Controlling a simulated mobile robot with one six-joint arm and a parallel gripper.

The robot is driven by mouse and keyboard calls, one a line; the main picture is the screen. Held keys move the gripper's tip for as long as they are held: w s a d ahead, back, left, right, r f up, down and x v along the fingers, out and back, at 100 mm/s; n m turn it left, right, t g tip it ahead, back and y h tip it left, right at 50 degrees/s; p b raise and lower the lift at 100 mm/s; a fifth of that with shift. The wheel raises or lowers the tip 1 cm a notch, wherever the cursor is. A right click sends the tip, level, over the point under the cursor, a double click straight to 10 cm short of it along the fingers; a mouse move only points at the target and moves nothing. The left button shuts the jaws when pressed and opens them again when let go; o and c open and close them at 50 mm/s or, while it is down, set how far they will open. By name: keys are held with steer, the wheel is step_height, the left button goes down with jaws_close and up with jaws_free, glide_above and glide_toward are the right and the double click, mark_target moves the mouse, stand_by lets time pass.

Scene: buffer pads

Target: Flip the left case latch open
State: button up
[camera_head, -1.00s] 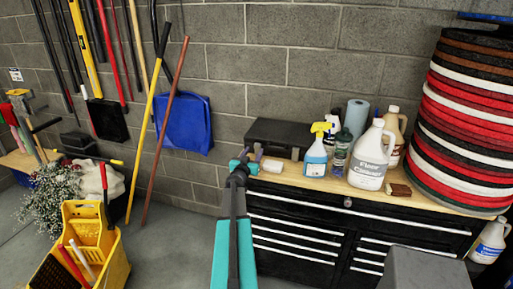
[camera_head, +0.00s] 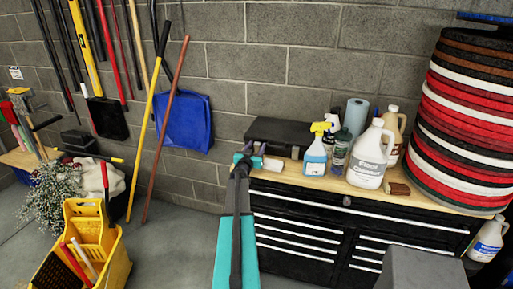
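A dark grey case (camera_head: 282,130) lies flat with its lid down on the wooden top of the black tool cabinet, against the block wall. Its latches are too small and too dark to make out. My gripper (camera_head: 259,150) is at the front left corner of the case, and its fingers hide part of that corner. I cannot tell whether they touch it. The fingers are small and partly behind the wrist, so their opening does not show.
A white block (camera_head: 273,164) lies just right of my gripper. A spray bottle (camera_head: 316,155), a green-capped bottle (camera_head: 340,152), a white jug (camera_head: 370,160) and a paper roll (camera_head: 356,115) stand right of the case. Stacked pads (camera_head: 465,120) rise at far right.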

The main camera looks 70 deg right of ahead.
steer(key=c, duration=1)
steer(key=shift+f, duration=0.1)
steer(key=shift+f+b, duration=0.15)
steer(key=shift+b, duration=0.9)
steer(key=h+b, duration=0.1)
steer(key=b, duration=0.5)
steer(key=a+h+b, duration=0.1)
steer(key=h+b, duration=0.1)
steer(key=b, duration=0.5)
steer(key=shift+s+a+f, duration=0.1)
steer(key=shift+a+f, duration=0.1)
steer(key=shift+f, duration=0.2)
steer(key=o, duration=1.1)
steer(key=shift+a, duration=0.2)
steer(key=shift+b+v, duration=1.55)
steer(key=shift+v, duration=5.15)
